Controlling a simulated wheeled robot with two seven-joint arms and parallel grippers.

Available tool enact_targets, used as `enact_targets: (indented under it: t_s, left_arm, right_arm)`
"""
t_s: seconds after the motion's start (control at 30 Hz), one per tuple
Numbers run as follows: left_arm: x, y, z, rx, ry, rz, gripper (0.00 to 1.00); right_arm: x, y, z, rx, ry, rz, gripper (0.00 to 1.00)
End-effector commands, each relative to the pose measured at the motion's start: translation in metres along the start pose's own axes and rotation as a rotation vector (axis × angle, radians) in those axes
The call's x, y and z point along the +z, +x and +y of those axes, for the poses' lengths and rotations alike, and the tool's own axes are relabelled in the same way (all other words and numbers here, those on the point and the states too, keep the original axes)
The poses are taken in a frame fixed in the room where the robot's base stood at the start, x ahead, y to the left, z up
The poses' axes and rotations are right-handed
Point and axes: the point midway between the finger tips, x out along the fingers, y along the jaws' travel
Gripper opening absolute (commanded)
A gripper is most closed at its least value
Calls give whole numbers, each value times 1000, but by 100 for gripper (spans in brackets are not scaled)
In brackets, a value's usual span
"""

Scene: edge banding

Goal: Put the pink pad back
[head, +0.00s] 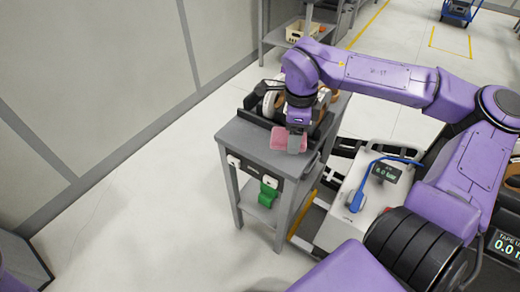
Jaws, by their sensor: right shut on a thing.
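The pink pad (281,138) is at the top of the small grey table (243,141), near its front right part. My right gripper (296,143) points down at the pad and is shut on it. The gripper covers part of the pad's right side. I cannot tell whether the pad touches the tabletop. My left gripper is not in view; only a bit of purple shows at the lower left edge.
Behind the gripper the table carries a dark tray with rolls (270,101). A green item (268,190) hangs at the table's front. A light machine with a blue handle (365,188) stands to the right. The floor on the left is clear.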

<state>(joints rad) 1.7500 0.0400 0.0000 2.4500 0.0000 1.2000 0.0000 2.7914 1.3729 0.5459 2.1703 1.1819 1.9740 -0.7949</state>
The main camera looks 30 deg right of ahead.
Motion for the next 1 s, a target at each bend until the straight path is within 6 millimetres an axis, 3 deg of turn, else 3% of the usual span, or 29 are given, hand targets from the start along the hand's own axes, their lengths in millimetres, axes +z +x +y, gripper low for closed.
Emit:
enact_targets:
  t_s: [0.1,0.27,0.57,0.7,1.0]
  left_arm:
    - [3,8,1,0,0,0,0]
    - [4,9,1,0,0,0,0]
    - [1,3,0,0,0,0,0]
    - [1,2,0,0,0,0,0]
    - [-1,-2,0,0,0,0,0]
  right_arm:
    - [-11,-7,10,0,264,-5,44]
    - [-16,-11,13,-2,438,5,44]
    - [40,23,-37,-1,449,14,44]
    - [63,54,-58,2,448,11,44]
    - [85,92,-78,2,447,8,44]
